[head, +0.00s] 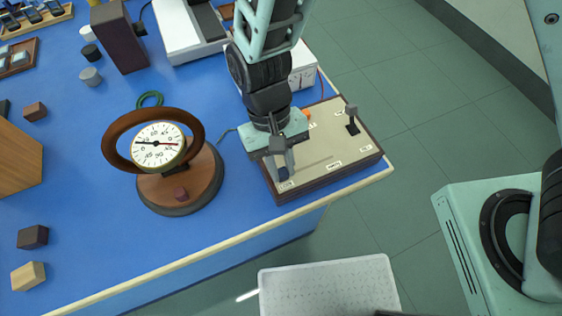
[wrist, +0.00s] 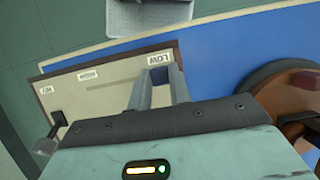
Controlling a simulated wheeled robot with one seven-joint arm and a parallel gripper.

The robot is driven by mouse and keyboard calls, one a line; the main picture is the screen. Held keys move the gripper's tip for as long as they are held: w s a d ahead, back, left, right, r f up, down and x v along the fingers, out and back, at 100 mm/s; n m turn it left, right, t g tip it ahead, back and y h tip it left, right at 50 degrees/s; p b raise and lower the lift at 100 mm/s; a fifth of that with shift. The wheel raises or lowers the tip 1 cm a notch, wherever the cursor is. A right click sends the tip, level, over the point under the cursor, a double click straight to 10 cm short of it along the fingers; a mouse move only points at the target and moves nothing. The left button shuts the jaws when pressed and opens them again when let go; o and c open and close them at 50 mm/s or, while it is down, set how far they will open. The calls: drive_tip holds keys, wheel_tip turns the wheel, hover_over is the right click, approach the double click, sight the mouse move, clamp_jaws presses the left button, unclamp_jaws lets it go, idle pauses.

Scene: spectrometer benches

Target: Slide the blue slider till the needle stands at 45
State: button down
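The slider box (head: 335,166) is a beige-topped panel with a dark rim, at the bench's right edge. My gripper (head: 282,168) points down over its left end, at the LOW label (wrist: 153,58) seen in the wrist view. A small dark blue piece, likely the blue slider (head: 283,174), shows at the fingertips; the fingers hide most of it.
A dark lever (head: 352,122) rises from the box's far right end. The dial's round base (head: 180,188) stands left of the box. Small blocks (head: 32,237) lie at the bench's left. A white perforated tray (head: 328,284) is below the front edge.

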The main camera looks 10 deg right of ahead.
drive_tip(key=d, duration=0.1)
drive_tip(key=w+d, duration=0.1)
drive_tip(key=d, duration=0.1)
drive_tip(key=w+d+p, duration=0.1)
drive_tip(key=d, duration=0.1)
drive_tip(key=shift+d, duration=0.15)
drive_tip(key=c, duration=1.3)
unclamp_jaws()
drive_tip(key=shift+s, duration=0.1)
drive_tip(key=b+v, duration=0.1)
drive_tip(key=v, duration=1.6)
drive_tip(key=shift+r, duration=0.25)
drive_tip(key=s+d+n+t, duration=0.1)
drive_tip(key=s+d, duration=0.1)
drive_tip(key=s, duration=0.2)
drive_tip(key=s+d+r+n+t+y, duration=0.1)
drive_tip(key=s+d, duration=0.2)
drive_tip(key=s+d+n+t+y, duration=0.1)
drive_tip(key=s+d+n+t, duration=0.1)
drive_tip(key=s+d, duration=0.1)
drive_tip(key=shift+s+r, duration=0.25)
drive_tip(key=shift+s, duration=0.6)
